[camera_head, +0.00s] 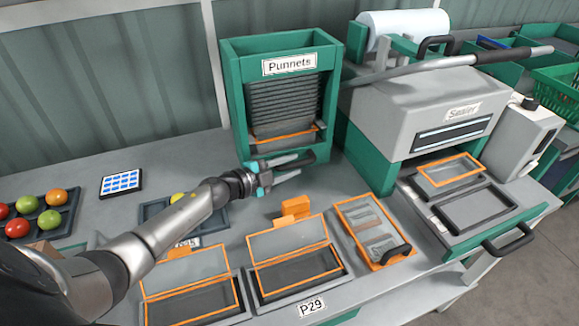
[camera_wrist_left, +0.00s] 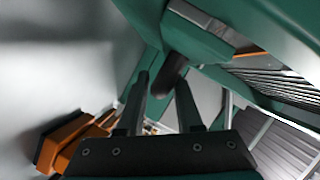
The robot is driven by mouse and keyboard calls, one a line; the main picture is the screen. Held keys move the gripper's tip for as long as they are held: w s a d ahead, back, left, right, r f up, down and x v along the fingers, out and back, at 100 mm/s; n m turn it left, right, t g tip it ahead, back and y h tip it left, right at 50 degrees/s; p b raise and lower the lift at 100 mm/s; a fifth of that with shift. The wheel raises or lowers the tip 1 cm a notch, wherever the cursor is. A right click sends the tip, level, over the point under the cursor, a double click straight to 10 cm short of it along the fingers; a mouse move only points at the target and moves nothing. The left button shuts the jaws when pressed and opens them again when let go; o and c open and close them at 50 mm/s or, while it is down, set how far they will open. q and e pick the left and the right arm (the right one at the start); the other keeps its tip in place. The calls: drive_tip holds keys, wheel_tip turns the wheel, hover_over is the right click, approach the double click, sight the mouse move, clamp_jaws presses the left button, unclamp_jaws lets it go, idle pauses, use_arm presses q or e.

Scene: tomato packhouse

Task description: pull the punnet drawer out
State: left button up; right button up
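The green punnet dispenser (camera_head: 240,100) stands at the back of the table, labelled "Punnets", with a stack of dark punnets inside. Its drawer (camera_head: 318,150) is low at the front, partly hidden by my left gripper (camera_head: 292,170). My left gripper points at the dispenser's base with its fingers apart. In the left wrist view, my left gripper (camera_wrist_left: 162,90) shows both fingers spread, with a dark bar (camera_wrist_left: 170,76), seemingly the drawer's handle, at the gap near the fingertips. Whether the fingers touch it I cannot tell. My right gripper is out of view.
A grey sealer (camera_head: 420,95) with a long lever stands to the right. Orange-rimmed punnets (camera_head: 292,270) and an orange-framed tray (camera_head: 352,225) lie in front. A tomato tray (camera_head: 70,215) is at the left. The table between the dispenser and the front punnets is narrow.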

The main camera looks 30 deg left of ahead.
use_arm(q)
clamp_jaws()
idle(1.4)
